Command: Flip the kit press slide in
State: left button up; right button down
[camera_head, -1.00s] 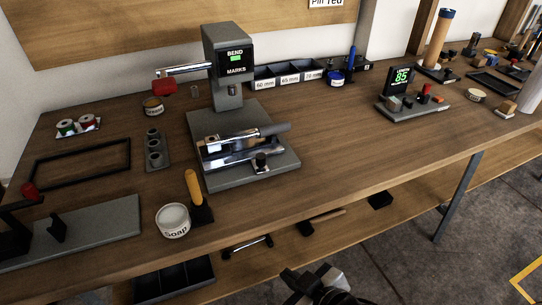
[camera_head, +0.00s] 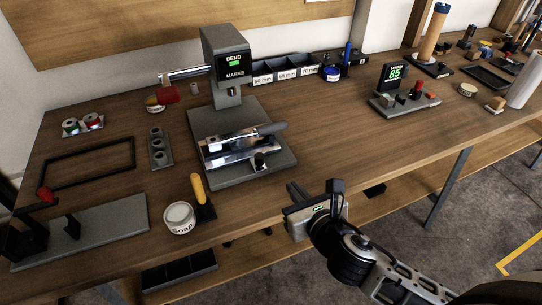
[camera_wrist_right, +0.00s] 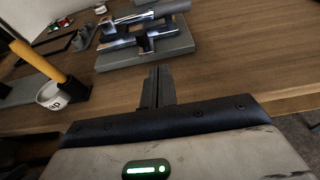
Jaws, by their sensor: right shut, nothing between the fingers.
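The kit press (camera_head: 226,60) stands on the bench, a grey upright with a "BEND MARKS" display and a lever with a red knob (camera_head: 166,95) out to the left. On its grey base plate (camera_head: 270,176) lies the shiny metal slide (camera_head: 232,150) with a grey cylindrical handle (camera_head: 272,128) and a black knob (camera_head: 259,162). The slide and base also show in the right wrist view (camera_wrist_right: 150,60). My right gripper (camera_head: 300,190) is shut and empty, near the bench's front edge, in front and to the right of the base, touching nothing. My left gripper is not in view.
A soap tin (camera_head: 179,218) and a yellow-handled tool (camera_head: 198,188) stand left of the gripper, near the front edge. A holed grey block (camera_head: 158,148) lies left of the press. A "85" display stand (camera_head: 398,80) is at the right. The bench between is clear.

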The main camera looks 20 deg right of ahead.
jog(key=shift+w, duration=0.1)
send_near(263, 144)
jog(key=w+f, duration=0.2)
jog(key=shift+w+a+f, duration=0.15)
jog(key=shift+w+a, duration=0.05)
jog(key=shift+w, duration=0.7)
jog(key=w, duration=0.4)
jog(key=shift+w, duration=0.1)
